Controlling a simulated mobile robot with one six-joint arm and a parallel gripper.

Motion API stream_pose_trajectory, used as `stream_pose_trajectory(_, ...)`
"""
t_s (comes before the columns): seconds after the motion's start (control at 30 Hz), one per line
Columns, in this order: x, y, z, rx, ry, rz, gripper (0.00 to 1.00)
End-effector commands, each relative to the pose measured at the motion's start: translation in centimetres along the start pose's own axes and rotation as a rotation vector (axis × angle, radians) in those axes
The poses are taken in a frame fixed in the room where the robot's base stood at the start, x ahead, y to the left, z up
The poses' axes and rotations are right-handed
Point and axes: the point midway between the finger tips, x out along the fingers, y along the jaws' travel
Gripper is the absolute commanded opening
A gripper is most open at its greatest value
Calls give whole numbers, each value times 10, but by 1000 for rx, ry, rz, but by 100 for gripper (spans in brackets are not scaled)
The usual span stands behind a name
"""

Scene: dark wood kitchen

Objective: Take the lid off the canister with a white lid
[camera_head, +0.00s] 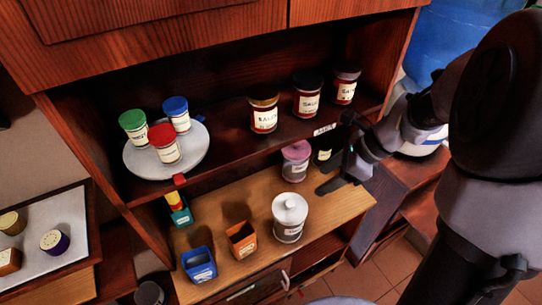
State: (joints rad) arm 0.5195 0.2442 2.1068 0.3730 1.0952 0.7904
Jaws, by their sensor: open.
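The canister with a white lid (288,233) stands upright on the light wood counter, near its front edge. Its white lid (290,207) with a round knob sits on top. My gripper (324,180) is open, above the counter to the upper right of this canister and apart from it. Its fingers point left, just right of a canister with a pink lid (295,167). I cannot tell whether they touch the pink-lidded one. My arm comes in from the right.
An orange box (241,241) and a blue box (199,265) stand left of the white-lidded canister. A dark jar (324,152) is partly hidden behind my gripper. The shelf above holds several jars and a round white plate (196,160) with three jars.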

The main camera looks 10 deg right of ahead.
Motion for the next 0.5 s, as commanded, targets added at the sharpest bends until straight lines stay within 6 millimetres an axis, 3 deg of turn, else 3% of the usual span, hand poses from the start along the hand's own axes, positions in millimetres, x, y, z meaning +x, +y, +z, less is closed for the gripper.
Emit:
stream_pose_trajectory(0.03, 21, 2, -4, -2, 0, 6, 54)
stream_pose_trajectory(0.23, 83, 2, -4, -7, 2, 6, 54)
stream_pose_trajectory(0.33, 102, 2, -3, -8, 2, 4, 54)
stream_pose_trajectory(0.5, 115, 1, -2, -8, 2, 3, 54)
